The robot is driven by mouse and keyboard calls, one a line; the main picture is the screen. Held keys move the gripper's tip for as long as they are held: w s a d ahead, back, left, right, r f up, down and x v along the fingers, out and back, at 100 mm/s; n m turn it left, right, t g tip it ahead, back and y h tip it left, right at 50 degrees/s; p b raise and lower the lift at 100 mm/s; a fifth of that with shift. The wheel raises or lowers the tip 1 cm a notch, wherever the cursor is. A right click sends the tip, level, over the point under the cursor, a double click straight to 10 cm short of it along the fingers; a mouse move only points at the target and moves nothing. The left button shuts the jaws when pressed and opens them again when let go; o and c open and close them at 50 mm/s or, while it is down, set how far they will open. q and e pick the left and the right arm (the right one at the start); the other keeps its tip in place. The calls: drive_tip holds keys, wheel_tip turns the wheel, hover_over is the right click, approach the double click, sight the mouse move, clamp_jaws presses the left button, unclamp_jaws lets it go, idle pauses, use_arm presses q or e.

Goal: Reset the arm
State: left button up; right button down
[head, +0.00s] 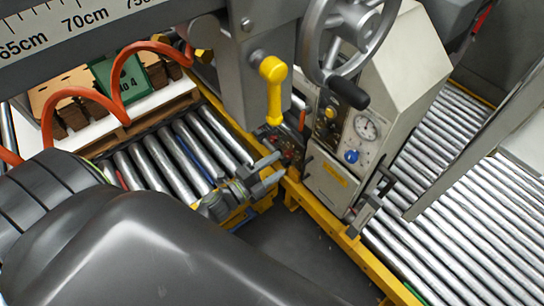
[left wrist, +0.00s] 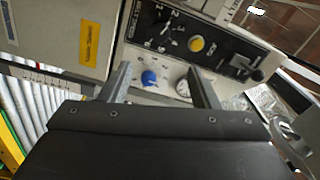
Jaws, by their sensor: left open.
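My left arm reaches in from the left across the bottom of the head view. Its gripper (head: 270,172) is open, with nothing seen between the fingers. It stands above the end of the left rollers, left of the grey machine housing (head: 400,75). In the left wrist view the two open fingers (left wrist: 162,88) frame the control panel (left wrist: 150,55), with a blue knob (left wrist: 149,78) and a round gauge (left wrist: 183,88) behind them. I cannot tell the gap to the panel. My right gripper is not clearly seen in either view.
A handwheel (head: 340,40) and a yellow handle (head: 272,90) stand above the panel. Roller conveyors lie left (head: 160,155) and right (head: 460,215), edged by yellow rails.

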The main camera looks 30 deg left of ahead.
use_arm(q)
drive_tip(key=shift+s+a, duration=0.15)
drive_tip(key=shift+s, duration=0.2)
idle(0.3)
drive_tip(key=s+a+f+n+g+y, duration=0.2)
drive_tip(key=s+a+f+n, duration=0.15)
drive_tip(key=f, duration=0.45)
drive_tip(key=s+a+f+n+g+y, duration=0.2)
drive_tip(key=s+f+n+y, duration=0.15)
drive_tip(key=f, duration=0.45)
drive_tip(key=s+a+f+n+g+y, duration=0.25)
drive_tip(key=s+f+n, duration=0.2)
drive_tip(key=f, duration=0.35)
drive_tip(key=s+f+n+g, duration=0.4)
drive_tip(key=s+f, duration=0.3)
drive_tip(key=s, duration=0.5)
drive_tip(key=s+d+f+n+g, duration=0.1)
drive_tip(key=s+f+n+g, duration=0.3)
drive_tip(key=s, duration=0.8)
wheel_tip(320, 180, down, 3)
drive_tip(key=shift+s+r+g, duration=0.1)
drive_tip(key=shift+s+g, duration=0.15)
drive_tip(key=shift+g, duration=0.5)
